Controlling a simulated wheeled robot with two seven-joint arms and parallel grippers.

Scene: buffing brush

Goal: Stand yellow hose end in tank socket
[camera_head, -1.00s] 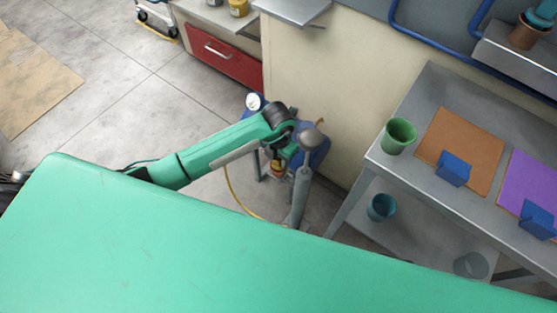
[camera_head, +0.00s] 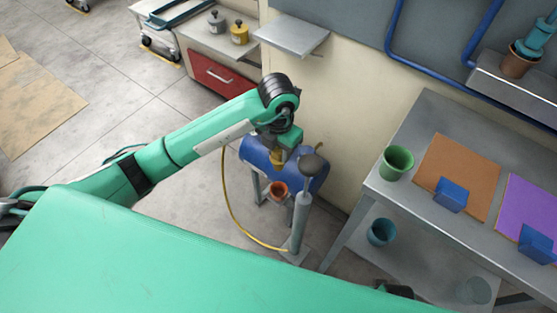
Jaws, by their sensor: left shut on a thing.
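My left gripper (camera_head: 277,151) points down and is shut on the yellow hose end (camera_head: 277,160), which is mostly hidden by the fingers. The yellow hose (camera_head: 230,208) hangs from there in a loop to the foot of a grey pump (camera_head: 301,215). The blue tank (camera_head: 311,172) stands on legs below and behind the gripper. An orange ring-shaped socket (camera_head: 279,190) shows at the tank, below the hose end in the picture. A gap seems to show between them, but the depth is hard to judge. My right gripper is not in view.
The pump's dark knob (camera_head: 314,164) stands close right of the gripper. A grey bench (camera_head: 416,115) at right holds a green cup (camera_head: 397,163) and blue blocks. A wall shelf (camera_head: 292,36) and a red drawer (camera_head: 222,76) are behind. The floor at left is open.

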